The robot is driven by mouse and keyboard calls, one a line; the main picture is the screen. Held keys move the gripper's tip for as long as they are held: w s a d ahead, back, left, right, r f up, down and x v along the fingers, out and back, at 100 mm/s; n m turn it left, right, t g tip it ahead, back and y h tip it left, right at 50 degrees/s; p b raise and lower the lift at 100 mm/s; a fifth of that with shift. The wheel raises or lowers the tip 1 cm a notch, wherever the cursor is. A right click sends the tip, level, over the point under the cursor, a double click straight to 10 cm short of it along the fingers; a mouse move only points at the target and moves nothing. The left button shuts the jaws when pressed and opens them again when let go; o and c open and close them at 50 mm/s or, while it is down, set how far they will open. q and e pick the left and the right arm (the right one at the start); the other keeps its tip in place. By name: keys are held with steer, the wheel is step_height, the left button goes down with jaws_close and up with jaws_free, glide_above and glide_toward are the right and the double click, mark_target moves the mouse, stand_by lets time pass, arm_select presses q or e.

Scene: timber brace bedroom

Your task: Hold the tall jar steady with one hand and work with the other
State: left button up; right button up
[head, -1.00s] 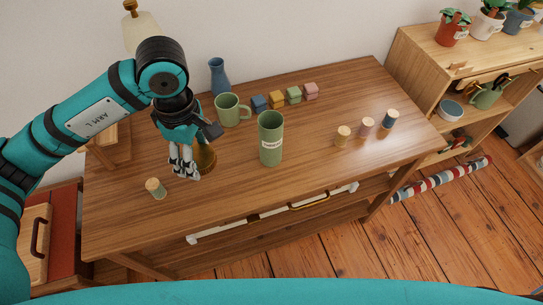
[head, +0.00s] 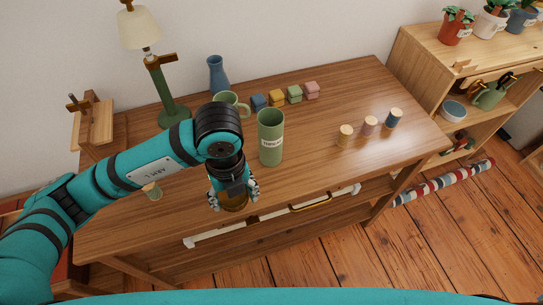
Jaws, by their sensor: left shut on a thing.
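The tall green jar (head: 270,150) stands upright and open-topped on the wooden desk (head: 330,95), with a pale label on its side. My left gripper (head: 234,196) is in front of the jar and a little to its left, apart from it, pointing down. It is shut on a brass-brown thing (head: 236,206), mostly hidden by the fingers and wrist. I cannot tell whether that thing touches the desk. My right gripper is not in view.
A green mug (head: 243,108) stands behind the jar, partly covered by my arm. Small colored blocks (head: 276,98) line the back. A lamp (head: 170,95) and blue vase (head: 217,75) stand behind.

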arm_select(q)
steer(key=n, duration=0.1)
steer(key=d+f+n, duration=0.1)
steer(key=n, duration=0.1)
steer(key=s+n, duration=0.1)
steer(key=shift+d+f, duration=0.2)
steer(key=shift+f, duration=0.05)
steer(key=w+n, duration=0.1)
steer(key=w, duration=0.4)
steer(key=w+f+n, duration=0.1)
steer(key=w+n, duration=0.1)
steer(key=w, duration=0.3)
steer(key=w+a+f+n, duration=0.1)
steer(key=w, duration=0.4)
steer(key=shift+f+n+p, duration=0.2)
steer(key=shift+n+p, duration=0.2)
steer(key=shift+f, duration=0.1)
step_height(320, 180, down, 3)
steer(key=shift+r+p, duration=0.1)
steer(key=shift+p, duration=0.2)
steer(key=shift+f, duration=0.3)
